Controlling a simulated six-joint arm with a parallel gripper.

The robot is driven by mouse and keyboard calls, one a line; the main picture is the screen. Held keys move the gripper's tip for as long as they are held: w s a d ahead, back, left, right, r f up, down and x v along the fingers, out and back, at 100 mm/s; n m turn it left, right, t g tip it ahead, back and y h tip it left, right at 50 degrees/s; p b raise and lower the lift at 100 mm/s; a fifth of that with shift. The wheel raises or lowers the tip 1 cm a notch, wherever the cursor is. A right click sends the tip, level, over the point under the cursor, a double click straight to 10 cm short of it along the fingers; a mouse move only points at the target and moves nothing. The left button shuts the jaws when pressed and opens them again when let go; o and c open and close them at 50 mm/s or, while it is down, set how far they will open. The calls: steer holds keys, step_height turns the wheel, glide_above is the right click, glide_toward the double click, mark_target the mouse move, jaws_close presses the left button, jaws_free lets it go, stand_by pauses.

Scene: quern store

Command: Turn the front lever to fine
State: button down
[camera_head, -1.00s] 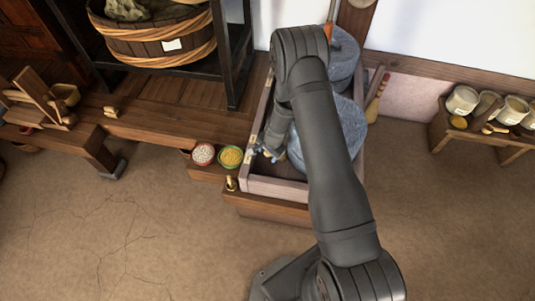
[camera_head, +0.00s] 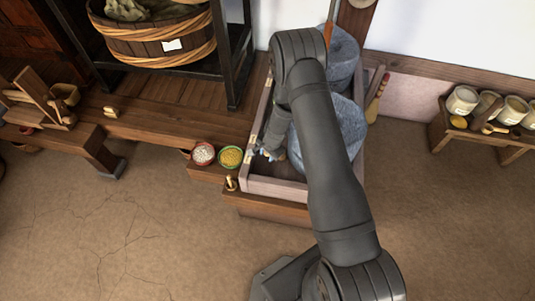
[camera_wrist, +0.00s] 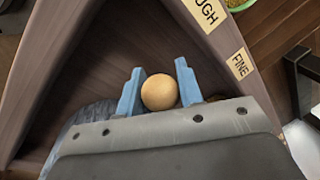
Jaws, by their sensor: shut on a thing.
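The front lever's round wooden knob (camera_wrist: 159,92) sits between the blue fingers of my gripper (camera_wrist: 159,69) in the wrist view. My gripper is shut on it. The lever's shaft is hidden below the knob. A FINE label (camera_wrist: 240,63) and a partly cut-off ROUGH label (camera_wrist: 205,13) are on the wooden rim (camera_wrist: 219,38). The knob is below and left of both labels in that view. In the head view my gripper (camera_head: 266,152) is inside the left front corner of the wooden box (camera_head: 275,186), beside the blue-grey front stone (camera_head: 350,128). My arm covers part of the stone.
Bowls of white grain (camera_head: 203,154) and yellow grain (camera_head: 230,157) stand just left of the box. A small brass-coloured piece (camera_head: 231,183) is in front of them. A rear stone (camera_head: 343,58) is behind. Several pots stand on a right bench (camera_head: 445,128).

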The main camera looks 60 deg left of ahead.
steer(key=shift+a, duration=0.15)
steer(key=shift+w+a+m+t, duration=0.15)
steer(key=shift+a+m+t, duration=0.15)
steer(key=shift+a+m, duration=0.7)
steer(key=m, duration=0.1)
steer(key=a+m, duration=0.1)
steer(key=shift+w+m, duration=0.3)
steer(key=m, duration=0.1)
steer(key=w+a+m+t, duration=0.1)
steer(key=m, duration=0.1)
steer(key=shift+a, duration=0.3)
steer(key=shift+w+a+m, duration=0.45)
steer(key=shift+w+m, duration=0.15)
steer(key=shift+m, duration=0.5)
steer(key=shift+r, duration=0.1)
steer(key=c, duration=1)
jaws_free()
steer(key=shift+w, duration=0.1)
steer(key=shift+c, duration=0.2)
